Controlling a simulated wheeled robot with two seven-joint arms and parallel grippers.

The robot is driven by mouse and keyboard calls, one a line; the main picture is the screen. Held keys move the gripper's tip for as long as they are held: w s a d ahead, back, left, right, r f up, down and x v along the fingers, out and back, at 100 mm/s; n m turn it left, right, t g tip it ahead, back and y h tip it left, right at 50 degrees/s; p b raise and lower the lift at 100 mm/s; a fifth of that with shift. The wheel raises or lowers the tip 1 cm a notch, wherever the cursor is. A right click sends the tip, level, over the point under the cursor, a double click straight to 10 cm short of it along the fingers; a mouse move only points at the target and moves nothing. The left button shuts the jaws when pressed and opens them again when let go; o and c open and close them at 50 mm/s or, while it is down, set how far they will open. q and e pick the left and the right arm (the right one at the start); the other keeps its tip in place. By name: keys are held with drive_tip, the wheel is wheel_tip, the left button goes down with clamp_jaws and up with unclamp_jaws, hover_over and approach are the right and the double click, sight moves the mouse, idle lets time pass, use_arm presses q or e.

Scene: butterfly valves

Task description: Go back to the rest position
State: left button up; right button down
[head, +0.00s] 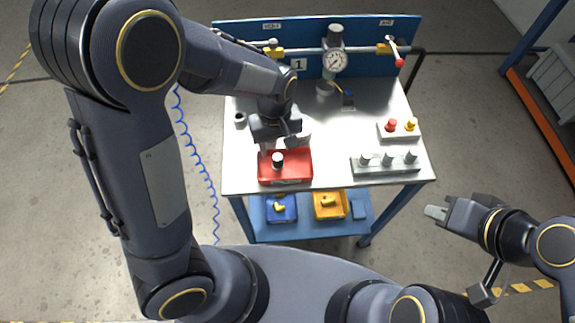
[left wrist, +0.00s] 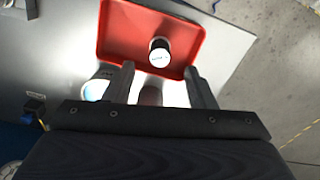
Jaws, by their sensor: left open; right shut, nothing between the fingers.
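My left gripper (head: 283,143) is over the workbench (head: 340,125), just behind the red tray (head: 300,177). Its two fingers show apart in the left wrist view (left wrist: 162,90), with nothing held between them. A dark cylinder with a white top (head: 277,160) stands in the red tray; it also shows in the left wrist view (left wrist: 160,52), beyond the fingertips. My right gripper (head: 436,212) is shut and empty, off the bench's front right corner. A pale round thing (left wrist: 96,90) beside the left finger is partly hidden.
A pipe with a pressure gauge (head: 335,61) and a red-tipped lever (head: 399,62) runs along the blue back panel (head: 375,30). A grey block with several pegs (head: 385,166) and a button box (head: 400,131) stand at right. Blue (head: 281,212) and yellow bins (head: 328,207) sit on the lower shelf.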

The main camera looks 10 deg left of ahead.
use_arm(q)
drive_tip(key=shift+r, duration=1)
drive_tip(key=shift+a+r, duration=0.15)
drive_tip(key=s+a+r+m+t+h, duration=0.2)
drive_tip(key=s+a+r, duration=0.2)
drive_tip(key=s, duration=0.4)
drive_tip(key=s+a+r+m+t+h, duration=0.1)
drive_tip(key=s+a+r+m+t, duration=0.1)
drive_tip(key=s+a+r, duration=0.3)
drive_tip(key=s+r+t, duration=0.1)
drive_tip(key=s, duration=0.2)
drive_tip(key=shift+s+t+h, duration=0.15)
drive_tip(key=shift+t+h, duration=0.15)
drive_tip(key=shift+h, duration=0.1)
